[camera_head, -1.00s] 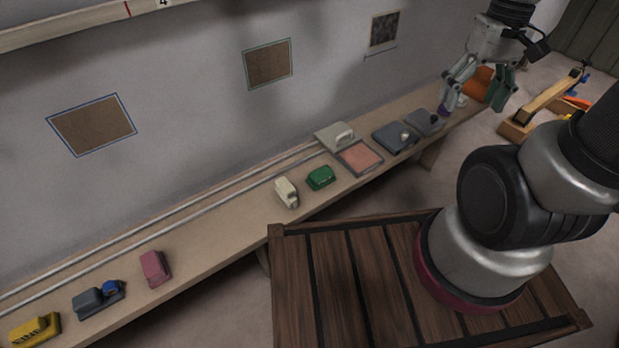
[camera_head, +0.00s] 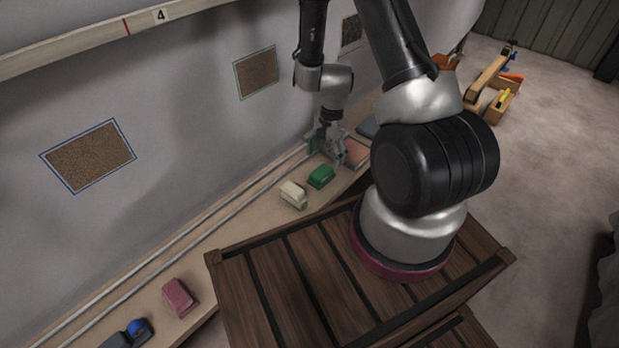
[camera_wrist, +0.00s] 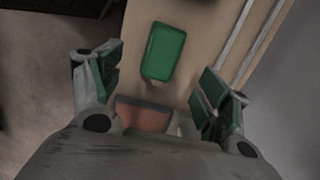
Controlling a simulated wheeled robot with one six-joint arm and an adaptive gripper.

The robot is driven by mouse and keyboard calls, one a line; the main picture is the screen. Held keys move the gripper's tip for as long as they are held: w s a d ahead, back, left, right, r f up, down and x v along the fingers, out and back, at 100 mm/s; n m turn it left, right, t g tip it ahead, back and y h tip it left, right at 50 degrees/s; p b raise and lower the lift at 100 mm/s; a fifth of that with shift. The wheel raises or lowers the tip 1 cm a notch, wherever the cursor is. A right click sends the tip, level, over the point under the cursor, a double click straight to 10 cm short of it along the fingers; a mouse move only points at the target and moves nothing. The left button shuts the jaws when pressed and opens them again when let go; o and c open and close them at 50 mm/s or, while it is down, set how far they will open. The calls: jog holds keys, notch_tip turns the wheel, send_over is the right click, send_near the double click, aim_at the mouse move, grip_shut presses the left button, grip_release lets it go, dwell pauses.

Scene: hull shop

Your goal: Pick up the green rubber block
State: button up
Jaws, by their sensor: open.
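The green rubber block (camera_head: 321,176) lies on the narrow wooden bench, just right of a cream block. In the wrist view the green block (camera_wrist: 164,54) lies ahead of and between the open fingers, untouched. My gripper (camera_head: 336,152) is above the bench, just beyond the green block in the head view. In the wrist view my gripper (camera_wrist: 155,90) has its green-padded fingers spread wide with nothing between the pads.
The cream block (camera_head: 293,195) stands close to the green one. A maroon block (camera_head: 179,297) and a dark block with a blue knob (camera_head: 135,330) sit farther left. A pinkish-red pad (camera_head: 356,152) lies beside my gripper. Two rails (camera_head: 190,231) run along the wall side.

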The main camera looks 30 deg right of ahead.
aim_at(321, 171)
jog(key=f, duration=0.2)
jog(key=a+f, duration=0.1)
jog(key=f, duration=0.4)
jog(key=shift+a+f, duration=0.15)
jog(key=shift+f, duration=0.2)
jog(key=c, duration=1.1)
